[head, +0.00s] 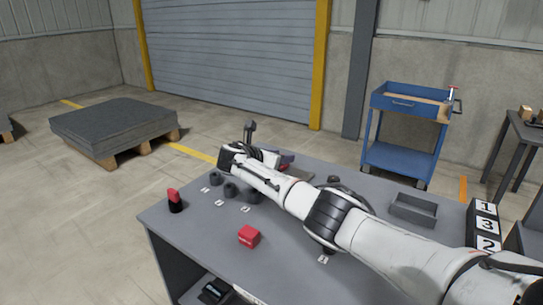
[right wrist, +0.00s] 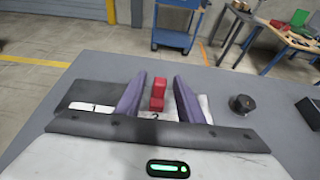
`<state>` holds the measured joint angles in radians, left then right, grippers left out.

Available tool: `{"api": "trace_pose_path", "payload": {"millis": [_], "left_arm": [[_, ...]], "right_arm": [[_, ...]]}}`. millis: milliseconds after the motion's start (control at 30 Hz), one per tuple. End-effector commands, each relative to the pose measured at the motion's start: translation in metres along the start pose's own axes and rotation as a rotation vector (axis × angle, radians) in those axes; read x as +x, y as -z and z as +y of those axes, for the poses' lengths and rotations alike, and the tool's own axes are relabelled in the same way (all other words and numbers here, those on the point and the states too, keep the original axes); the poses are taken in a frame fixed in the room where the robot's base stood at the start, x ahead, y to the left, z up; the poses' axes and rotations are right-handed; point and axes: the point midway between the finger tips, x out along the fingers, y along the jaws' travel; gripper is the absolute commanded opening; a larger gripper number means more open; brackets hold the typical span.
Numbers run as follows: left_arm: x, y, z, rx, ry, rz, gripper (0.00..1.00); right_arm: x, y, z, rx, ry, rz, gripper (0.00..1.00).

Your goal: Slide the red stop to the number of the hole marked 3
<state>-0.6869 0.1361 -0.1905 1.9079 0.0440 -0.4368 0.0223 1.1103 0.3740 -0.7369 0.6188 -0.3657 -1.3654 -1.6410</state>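The red stop (right wrist: 157,92) stands upright between the two purple fingers of my right gripper (right wrist: 158,98) in the right wrist view. The fingers are open, with a gap on each side of it. A dark numeral, perhaps a 2, shows just in front of it. In the head view my right arm reaches across the table, and the right gripper (head: 284,159) is partly hidden behind the wrist. The numbered board (head: 485,226) at the right edge reads 1, 3, 2 from top to bottom. My left gripper is not in view.
Black round pieces (head: 230,190) with small number tags stand at the table's left. A red cube (head: 249,236) and a red-and-black piece (head: 174,201) stand in front. A grey tray (head: 413,211) lies at right. A black knob (right wrist: 243,104) stands right of the gripper.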

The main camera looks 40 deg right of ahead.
Motion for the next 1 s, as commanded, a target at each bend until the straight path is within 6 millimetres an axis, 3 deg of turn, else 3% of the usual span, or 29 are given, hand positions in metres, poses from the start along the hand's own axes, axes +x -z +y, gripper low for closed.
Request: {"api": "trace_pose_path", "payload": {"millis": [300, 500, 1000], "left_arm": [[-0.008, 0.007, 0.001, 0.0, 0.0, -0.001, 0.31], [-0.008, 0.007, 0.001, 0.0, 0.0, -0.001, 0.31], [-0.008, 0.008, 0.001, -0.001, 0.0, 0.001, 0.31]], "right_arm": [[-0.059, -0.001, 0.001, 0.001, -0.005, 0.0, 0.34], [-0.083, 0.0, 0.001, 0.0, -0.002, 0.001, 0.34], [-0.089, 0.0, 0.0, 0.001, -0.001, 0.0, 0.34]]}}
